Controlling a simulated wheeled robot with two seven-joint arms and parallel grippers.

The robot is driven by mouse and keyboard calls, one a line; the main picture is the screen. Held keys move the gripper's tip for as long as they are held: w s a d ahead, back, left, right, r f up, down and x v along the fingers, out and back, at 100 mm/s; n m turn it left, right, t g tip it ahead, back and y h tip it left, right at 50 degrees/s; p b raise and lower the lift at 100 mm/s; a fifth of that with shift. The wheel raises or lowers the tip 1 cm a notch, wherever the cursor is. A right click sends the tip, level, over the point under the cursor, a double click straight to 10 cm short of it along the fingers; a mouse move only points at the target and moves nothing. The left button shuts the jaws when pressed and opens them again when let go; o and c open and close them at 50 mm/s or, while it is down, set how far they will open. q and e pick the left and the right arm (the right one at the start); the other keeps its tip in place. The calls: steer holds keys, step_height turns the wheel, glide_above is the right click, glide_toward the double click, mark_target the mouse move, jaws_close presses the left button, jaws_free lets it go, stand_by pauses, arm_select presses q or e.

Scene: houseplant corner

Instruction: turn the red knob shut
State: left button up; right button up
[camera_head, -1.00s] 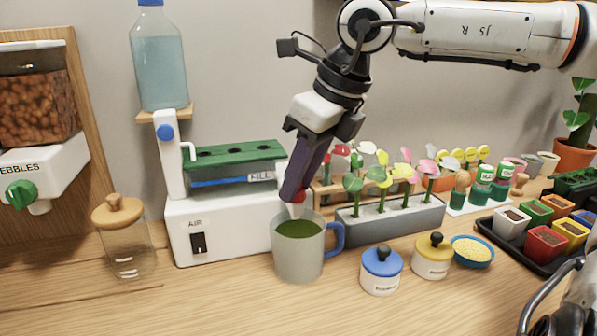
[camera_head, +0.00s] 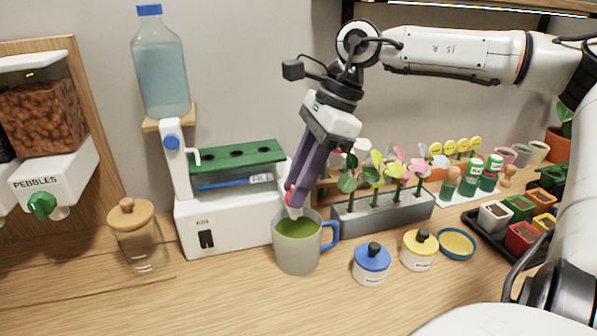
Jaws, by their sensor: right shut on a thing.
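The red knob (camera_head: 289,189) sits at the right end of the white air unit (camera_head: 225,228), just above the grey mug (camera_head: 297,258). Only a little of its red shows beside the fingers. My right gripper (camera_head: 294,201) reaches down from the upper right, its two purple fingers closed around the knob. The white spout tip below the knob points into the mug. The mug holds green liquid and has a blue handle. My left gripper is not in view.
A water bottle (camera_head: 161,65) stands above the air unit. A glass jar with a cork lid (camera_head: 135,237) is to its left. The blue-lidded pot (camera_head: 371,265), yellow-lidded pot (camera_head: 418,250) and plant trough (camera_head: 385,215) stand right of the mug. The front table is clear.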

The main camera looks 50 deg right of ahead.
steer(key=shift+n, duration=0.3)
stand_by(0.4)
steer(key=o, duration=1)
steer(key=shift+r, duration=0.15)
steer(key=v, duration=1)
steer(key=shift+w, duration=0.1)
